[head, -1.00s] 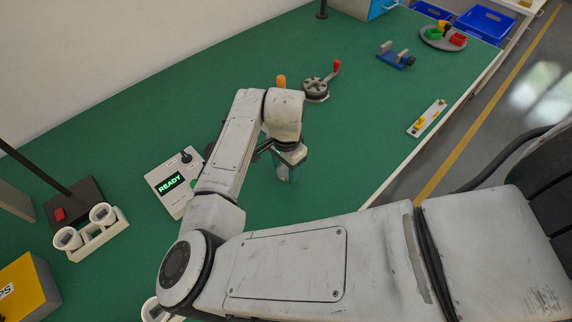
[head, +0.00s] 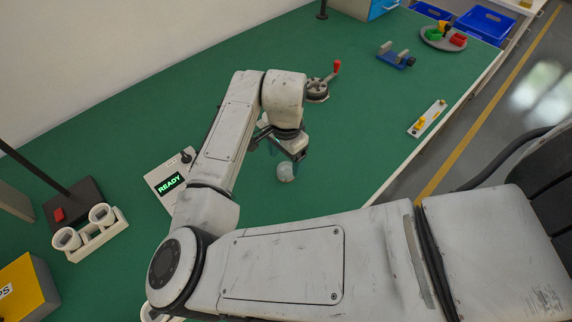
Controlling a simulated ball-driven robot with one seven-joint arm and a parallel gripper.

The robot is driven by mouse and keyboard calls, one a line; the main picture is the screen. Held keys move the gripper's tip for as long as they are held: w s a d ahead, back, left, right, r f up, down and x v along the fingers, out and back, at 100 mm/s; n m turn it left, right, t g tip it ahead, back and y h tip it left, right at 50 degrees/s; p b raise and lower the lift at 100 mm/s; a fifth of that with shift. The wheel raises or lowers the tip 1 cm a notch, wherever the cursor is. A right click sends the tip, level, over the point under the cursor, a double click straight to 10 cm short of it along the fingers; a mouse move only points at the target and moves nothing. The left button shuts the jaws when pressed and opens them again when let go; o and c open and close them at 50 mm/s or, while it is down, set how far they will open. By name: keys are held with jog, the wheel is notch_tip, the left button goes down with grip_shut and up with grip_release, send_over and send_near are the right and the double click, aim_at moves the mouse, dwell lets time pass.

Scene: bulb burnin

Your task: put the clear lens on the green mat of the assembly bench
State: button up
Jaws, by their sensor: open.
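The clear lens (head: 286,172) shows as a small, pale, see-through dome on the green mat (head: 330,205) of the bench. My gripper (head: 277,152) is just behind and above the lens in the picture, with its dark fingers spread. It looks apart from the lens and holds nothing that I can see. My wrist hides part of the fingers.
A tester box reading READY (head: 171,184) stands left of my forearm, near a white rack with round cups (head: 98,240). A round fixture with a red-handled crank (head: 318,89) is behind my wrist.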

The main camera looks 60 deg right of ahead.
aim_at(286, 167)
notch_tip(286, 167, up, 8)
dwell(0.5)
